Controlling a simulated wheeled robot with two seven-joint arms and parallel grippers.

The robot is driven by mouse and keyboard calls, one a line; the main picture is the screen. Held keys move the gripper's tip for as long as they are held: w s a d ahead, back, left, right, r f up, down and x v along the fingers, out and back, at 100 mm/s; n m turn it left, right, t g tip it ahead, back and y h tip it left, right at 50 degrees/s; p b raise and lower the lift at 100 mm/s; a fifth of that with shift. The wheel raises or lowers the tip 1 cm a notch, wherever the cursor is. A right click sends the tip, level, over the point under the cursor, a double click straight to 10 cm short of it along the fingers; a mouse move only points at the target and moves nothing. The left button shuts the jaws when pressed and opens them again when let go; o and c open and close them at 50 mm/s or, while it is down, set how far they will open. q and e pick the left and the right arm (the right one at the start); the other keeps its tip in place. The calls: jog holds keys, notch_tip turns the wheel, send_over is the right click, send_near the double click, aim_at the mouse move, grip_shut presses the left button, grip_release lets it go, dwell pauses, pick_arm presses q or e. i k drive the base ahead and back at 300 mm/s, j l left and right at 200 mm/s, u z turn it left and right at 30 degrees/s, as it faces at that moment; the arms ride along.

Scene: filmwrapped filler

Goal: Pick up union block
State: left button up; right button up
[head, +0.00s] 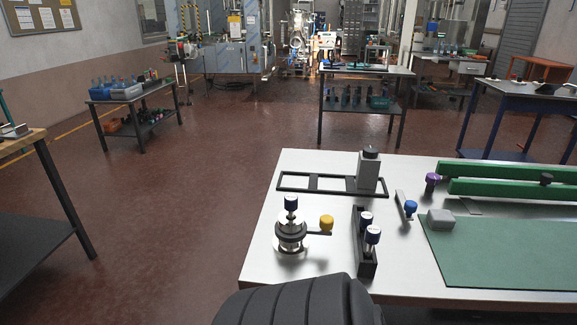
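Nothing is labelled, so I cannot tell for certain which piece is the union block. A small grey block (441,219) lies on the left edge of the green mat (510,262). A taller grey block (368,174) with a black cap stands upright at the right end of a flat black frame (313,183). A silver round fitting (290,236) with a dark ring, a blue cap and a yellow-knobbed handle stands at the table's left. A narrow black holder (366,262) carries blue-capped metal pieces. Neither gripper is in view.
The white table (262,262) has bare surface around the fitting. Green bars (515,187) lie along its right side, with a purple-knobbed piece (432,181) at their left end. A blue-knobbed piece (410,207) lies left of the mat. A black ribbed shape covers the front edge.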

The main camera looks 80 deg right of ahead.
aim_at(368, 169)
jog(key=i+l+z, duration=0.1)
jog(key=i+z, duration=0.75)
jog(key=i+j+z, duration=0.25)
jog(key=i+z, duration=0.15)
jog(key=i+j+z, duration=0.4)
jog(key=i, duration=0.15)
jog(key=i+l+z, duration=0.2)
jog(key=z, duration=0.2)
jog(key=i+z, duration=0.25)
jog(key=z, duration=0.15)
jog(key=i+l+z, duration=0.1)
jog(key=i+z, duration=0.15)
jog(key=z, duration=0.15)
jog(key=i+z, duration=0.25)
jog(key=z, duration=0.15)
jog(key=i+j+z, duration=0.15)
jog(key=z, duration=0.25)
jog(key=i+j, duration=0.05)
